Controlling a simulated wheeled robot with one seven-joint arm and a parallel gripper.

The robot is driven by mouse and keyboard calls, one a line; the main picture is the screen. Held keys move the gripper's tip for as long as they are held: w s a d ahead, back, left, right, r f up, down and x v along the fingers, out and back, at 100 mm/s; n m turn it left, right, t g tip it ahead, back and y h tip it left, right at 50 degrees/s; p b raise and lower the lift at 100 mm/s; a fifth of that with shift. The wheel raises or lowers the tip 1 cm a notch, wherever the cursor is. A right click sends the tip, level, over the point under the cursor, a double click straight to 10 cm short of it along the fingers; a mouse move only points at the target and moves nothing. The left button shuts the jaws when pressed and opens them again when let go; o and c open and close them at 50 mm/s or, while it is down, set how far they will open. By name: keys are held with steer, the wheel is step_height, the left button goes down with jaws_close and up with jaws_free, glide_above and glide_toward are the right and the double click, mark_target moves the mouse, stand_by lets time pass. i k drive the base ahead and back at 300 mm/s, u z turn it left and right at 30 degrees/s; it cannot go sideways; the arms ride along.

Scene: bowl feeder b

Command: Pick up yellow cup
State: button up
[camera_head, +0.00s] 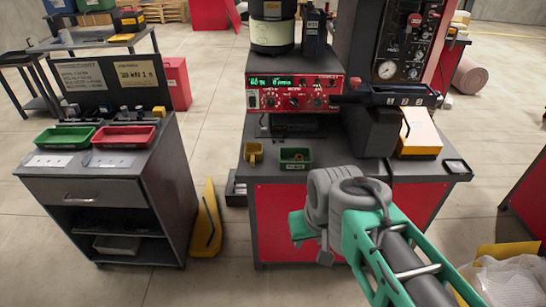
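A small yellow cup (253,153) stands on the dark top of the red workbench (268,186), near its front left corner. A small green bin stands just to its right. My arm, green and grey, comes in from the lower right, and its end is in front of the bench's red front. My gripper (297,229) is below and to the right of the cup, clear of it. The wrist and arm hide most of the gripper, and its fingers cannot be made out.
The small green bin (295,158) is beside the cup. A red control box (292,94) stands behind both. A yellow-orange box (420,137) is at the bench's right.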

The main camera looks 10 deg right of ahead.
mark_target(254, 151)
steer(key=z, duration=0.1)
steer(key=i, duration=0.65)
steer(key=u, duration=2.5)
